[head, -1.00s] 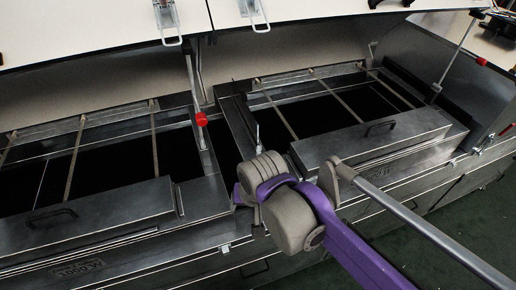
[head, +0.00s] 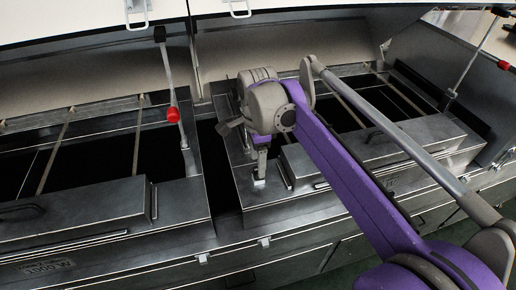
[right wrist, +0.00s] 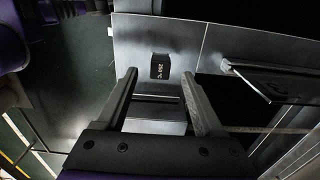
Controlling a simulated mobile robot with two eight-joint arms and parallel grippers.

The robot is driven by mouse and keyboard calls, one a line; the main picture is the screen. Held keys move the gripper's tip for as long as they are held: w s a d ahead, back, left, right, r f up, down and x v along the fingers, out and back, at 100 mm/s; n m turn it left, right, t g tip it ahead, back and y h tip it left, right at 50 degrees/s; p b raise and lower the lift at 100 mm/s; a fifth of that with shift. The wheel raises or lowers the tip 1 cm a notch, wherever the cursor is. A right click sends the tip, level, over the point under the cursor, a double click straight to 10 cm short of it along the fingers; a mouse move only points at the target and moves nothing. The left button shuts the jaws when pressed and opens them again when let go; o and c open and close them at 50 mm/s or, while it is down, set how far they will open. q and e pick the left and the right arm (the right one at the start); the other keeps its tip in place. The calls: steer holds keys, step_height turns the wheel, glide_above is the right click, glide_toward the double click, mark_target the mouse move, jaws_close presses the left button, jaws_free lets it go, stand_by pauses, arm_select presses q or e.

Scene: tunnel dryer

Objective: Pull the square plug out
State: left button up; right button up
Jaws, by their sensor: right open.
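A small dark square piece (right wrist: 160,66) with pale markings sits on the grey metal deck in the right wrist view. It is the only thing there that looks like the square plug, but I cannot be sure that it is. My right gripper (right wrist: 159,76) is open and empty, with its two fingers reaching toward either side of the dark piece. In the head view the right gripper (head: 260,168) points down over the metal strip right of the middle gap, and the arm hides what is behind it. My left gripper is not in view.
A red knob (head: 172,114) on a rod stands left of the gripper. Dark open tanks lie on both sides, with a left panel (head: 75,211) and a right panel (head: 375,148) in front. Raised pale lids (head: 90,38) hang above at the back.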

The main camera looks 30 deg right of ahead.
steer(key=shift+f, duration=2.1)
steer(key=shift+c, duration=0.2)
jaws_close()
